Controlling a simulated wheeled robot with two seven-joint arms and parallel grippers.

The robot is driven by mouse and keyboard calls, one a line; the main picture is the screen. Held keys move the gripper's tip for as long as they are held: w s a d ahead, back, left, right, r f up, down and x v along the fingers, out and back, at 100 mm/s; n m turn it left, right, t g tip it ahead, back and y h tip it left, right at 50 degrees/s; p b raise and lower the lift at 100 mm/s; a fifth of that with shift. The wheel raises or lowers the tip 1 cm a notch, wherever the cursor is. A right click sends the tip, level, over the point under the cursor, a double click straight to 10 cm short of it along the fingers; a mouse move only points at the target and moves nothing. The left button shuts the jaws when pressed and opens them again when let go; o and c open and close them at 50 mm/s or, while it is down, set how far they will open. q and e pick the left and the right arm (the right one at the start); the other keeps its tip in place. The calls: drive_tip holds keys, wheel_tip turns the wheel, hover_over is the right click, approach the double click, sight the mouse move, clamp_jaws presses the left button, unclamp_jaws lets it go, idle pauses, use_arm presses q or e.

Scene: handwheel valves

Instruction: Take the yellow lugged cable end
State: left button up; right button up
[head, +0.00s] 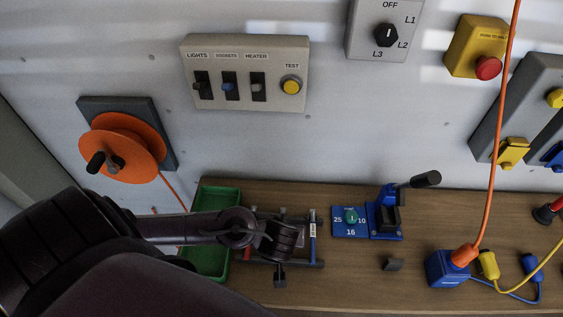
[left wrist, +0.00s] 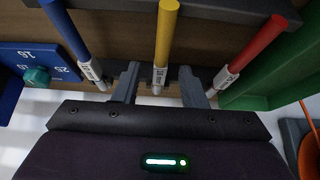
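The yellow lugged cable end (left wrist: 166,35) shows in the left wrist view as a yellow rod with a white printed sleeve. It stands in a dark rack (left wrist: 225,8) between a blue cable end (left wrist: 65,28) and a red one (left wrist: 258,45). My left gripper (left wrist: 159,72) is open, with one finger on each side of the yellow end's sleeve and visible gaps. In the head view, my left gripper (head: 284,240) is over the rack and hides the yellow end; the blue end (head: 313,225) shows beside it. My right gripper is not in view.
A green tray (head: 232,194) is left of the rack. A blue plate (head: 347,214) and a blue lever device (head: 388,219) stand to the right, with a blue box (head: 447,268) and orange cable (head: 497,130) beyond. A switch panel (head: 246,96) is on the wall behind.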

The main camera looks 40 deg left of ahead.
use_arm(q)
drive_tip(key=c, duration=0.7)
clamp_jaws()
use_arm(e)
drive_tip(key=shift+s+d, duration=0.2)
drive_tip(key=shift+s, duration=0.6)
use_arm(q)
drive_tip(key=shift+r, duration=0.15)
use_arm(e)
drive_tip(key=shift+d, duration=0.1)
